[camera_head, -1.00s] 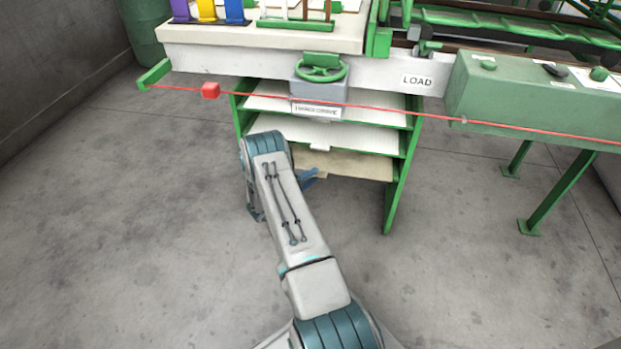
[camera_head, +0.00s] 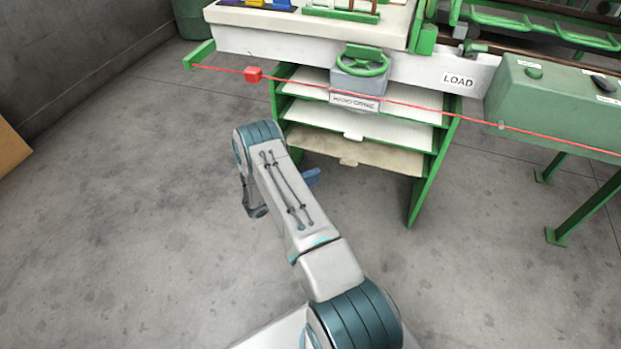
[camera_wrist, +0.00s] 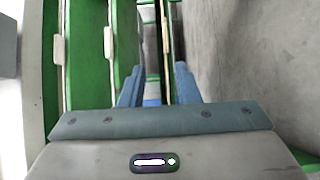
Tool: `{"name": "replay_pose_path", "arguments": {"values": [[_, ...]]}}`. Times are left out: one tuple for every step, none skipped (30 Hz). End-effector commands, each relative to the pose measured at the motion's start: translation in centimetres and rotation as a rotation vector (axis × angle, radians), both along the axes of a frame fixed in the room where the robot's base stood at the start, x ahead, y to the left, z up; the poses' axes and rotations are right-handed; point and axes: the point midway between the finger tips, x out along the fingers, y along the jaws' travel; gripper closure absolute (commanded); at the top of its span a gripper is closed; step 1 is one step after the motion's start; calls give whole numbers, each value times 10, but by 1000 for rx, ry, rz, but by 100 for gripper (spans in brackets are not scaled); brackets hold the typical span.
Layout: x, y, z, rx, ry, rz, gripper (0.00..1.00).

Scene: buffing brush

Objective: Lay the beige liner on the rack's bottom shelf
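The beige liner (camera_head: 378,156) lies flat on the green rack's (camera_head: 428,180) bottom shelf, under two white-lined shelves. Its small front tab (camera_head: 348,162) sticks out at the shelf's front edge. In the head view my gripper is mostly hidden behind my arm; one blue finger shows just in front of and below the liner. In the wrist view my gripper (camera_wrist: 158,84) has its two blue fingers apart, with nothing seen held between them. There the rack appears turned sideways, and the liner's tab (camera_wrist: 166,36) shows beyond the fingers, apart from them.
A red cord (camera_head: 420,108) with a red block (camera_head: 253,74) runs across the rack's front. A handwheel box (camera_head: 358,78) hangs above the shelves. A green cabinet (camera_head: 550,105) on legs stands at right. The floor (camera_head: 150,220) at left is clear.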

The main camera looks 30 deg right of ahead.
Motion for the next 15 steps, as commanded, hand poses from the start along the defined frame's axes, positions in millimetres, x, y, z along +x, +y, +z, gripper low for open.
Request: {"name": "replay_pose_path", "arguments": {"values": [[1, 1, 10, 8, 0, -14, 71], [1, 1, 16, 16, 6, -26, 71], [-1, 1, 26, 31, 13, -47, 71], [-2, 2, 35, 45, 21, -66, 71], [-4, 2, 44, 62, 29, -86, 71], [-7, 3, 58, 88, 41, -115, 71], [-10, 5, 68, 110, 51, -137, 71], [-13, 6, 78, 133, 60, -158, 71], [-18, 9, 91, 166, 72, -184, 71], [-22, 11, 101, 190, 82, -204, 71], [-26, 13, 110, 217, 90, -222, 71], [-32, 17, 122, 253, 100, -245, 71], [-37, 19, 131, 282, 108, -260, 71], [-42, 23, 140, 309, 115, -275, 71], [-48, 27, 151, 349, 122, -292, 71]]}}
